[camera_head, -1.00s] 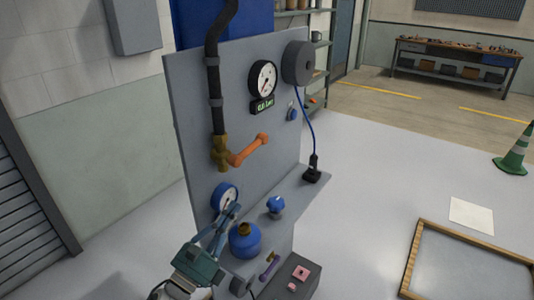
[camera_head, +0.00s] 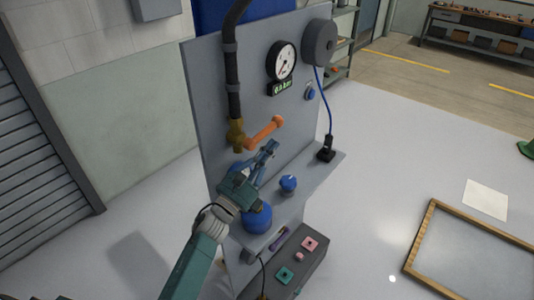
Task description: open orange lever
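The orange lever (camera_head: 265,132) sits on a brass valve (camera_head: 236,135) at the foot of a black pipe on the grey panel. It points to the right and slightly up from the valve. My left gripper (camera_head: 267,151) is just below the lever, with its fingers pointing up and to the right. The fingers look apart, and nothing shows between them. They appear close to the lever, but I cannot tell whether they touch it. My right gripper is out of the picture.
A round gauge (camera_head: 284,61) and a dark reel (camera_head: 319,43) are above the lever. A black plug (camera_head: 326,148) is on the shelf to the right.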

